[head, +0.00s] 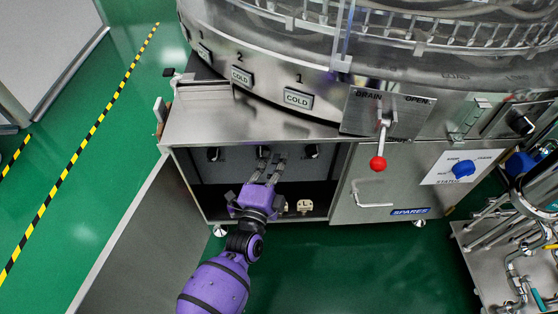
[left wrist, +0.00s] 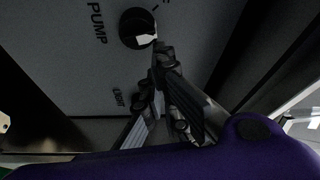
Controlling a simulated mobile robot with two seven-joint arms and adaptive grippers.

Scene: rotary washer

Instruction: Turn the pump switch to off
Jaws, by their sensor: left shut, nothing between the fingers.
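The pump switch is a round black knob (left wrist: 138,28) with a white pointer mark, beside the word PUMP on a grey panel in the left wrist view. My left gripper (left wrist: 157,72) is shut and empty, with its fingertips close to the knob's edge; I cannot tell whether they touch it. In the head view, my purple left gripper (head: 270,163) reaches into the open cabinet (head: 178,158) under the washer. Black knobs show on the back panel, one left (head: 213,154) and one right (head: 312,151) of the fingers. My right gripper is not in view.
The cabinet door (head: 130,235) hangs open at the left. A small pale socket-like object (head: 304,206) sits on the cabinet floor. A red-tipped drain lever (head: 378,162) and a blue knob (head: 463,168) are to the right. A pipe-laden cart (head: 490,240) stands farther right.

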